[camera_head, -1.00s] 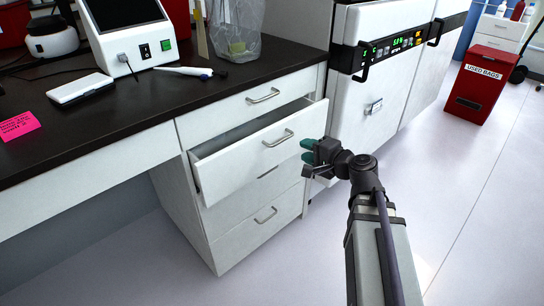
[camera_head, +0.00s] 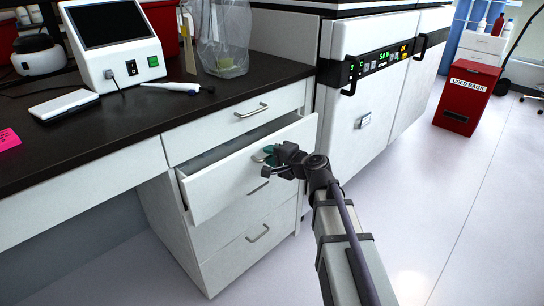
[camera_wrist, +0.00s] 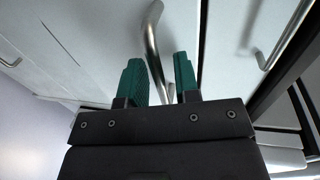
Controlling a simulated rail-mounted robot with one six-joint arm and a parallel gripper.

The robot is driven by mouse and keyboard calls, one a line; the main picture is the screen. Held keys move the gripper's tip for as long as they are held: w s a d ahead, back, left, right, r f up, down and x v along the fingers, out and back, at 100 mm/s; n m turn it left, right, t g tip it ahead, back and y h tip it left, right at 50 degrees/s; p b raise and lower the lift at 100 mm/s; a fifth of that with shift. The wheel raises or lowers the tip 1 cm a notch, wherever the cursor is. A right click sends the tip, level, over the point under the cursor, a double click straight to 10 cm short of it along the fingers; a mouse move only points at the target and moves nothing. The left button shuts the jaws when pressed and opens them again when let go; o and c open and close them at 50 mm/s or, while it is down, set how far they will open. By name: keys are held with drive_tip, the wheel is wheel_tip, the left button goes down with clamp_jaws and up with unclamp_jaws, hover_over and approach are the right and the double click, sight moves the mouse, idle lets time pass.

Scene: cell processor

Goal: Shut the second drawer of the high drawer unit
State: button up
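The high drawer unit (camera_head: 229,267) stands under the dark worktop, with white fronts and metal bar handles. Its second drawer (camera_head: 222,184) is pulled partly out, and a strip of its inside shows. The top drawer (camera_head: 205,133) above it is shut. My gripper (camera_head: 268,154) is at the front of the second drawer, by its handle, which it mostly hides in the head view. In the wrist view, the teal fingers stand apart on either side of a curved metal handle (camera_wrist: 152,30). Whether they touch it cannot be told.
A white device with a screen (camera_head: 112,42), a pipette (camera_head: 172,87) and a clear bag (camera_head: 223,38) stand or lie on the worktop. A white incubator-like cabinet (camera_head: 362,95) is right of the drawers. A red bin (camera_head: 466,97) stands farther right; the floor between is clear.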

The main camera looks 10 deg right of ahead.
sight(256, 146)
clamp_jaws()
drive_tip(key=x, duration=0.3)
drive_tip(key=r+x, duration=0.1)
drive_tip(key=x, duration=0.2)
drive_tip(key=shift+w+a+r, duration=0.2)
drive_tip(key=shift+w+a, duration=0.05)
drive_tip(key=shift+w, duration=0.25)
drive_tip(key=shift+c, duration=0.2)
unclamp_jaws()
drive_tip(key=shift+w+a, duration=0.1)
drive_tip(key=shift+o, duration=0.9)
